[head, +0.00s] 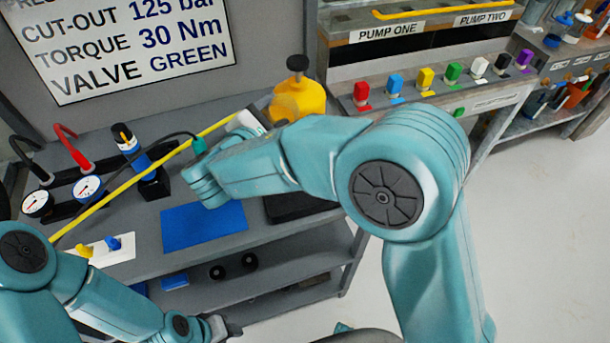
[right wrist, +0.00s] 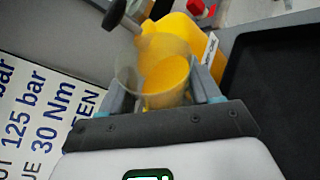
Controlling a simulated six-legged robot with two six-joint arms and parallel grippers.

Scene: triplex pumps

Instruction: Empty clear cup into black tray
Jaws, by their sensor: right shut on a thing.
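The clear cup (right wrist: 127,77) is between the fingers of my right gripper (right wrist: 160,72), which is shut on it. A round orange-yellow area shows inside the cup; I cannot tell whether it is contents or something seen through the wall. In the head view my right gripper (head: 262,123) is by the yellow container, and the cup is not clearly visible. The black tray (right wrist: 285,100) is to the right of the cup in the right wrist view. In the head view the tray (head: 300,207) lies on the bench, partly behind my right arm. My left gripper (head: 222,327) is low at the bench front, its jaws unclear.
A yellow container (head: 300,98) with a black knob stands behind the right gripper. A blue mat (head: 203,226) lies left of the tray. Gauges (head: 88,188), a blue-and-black device (head: 150,182) and a yellow rod (head: 140,178) are to the left.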

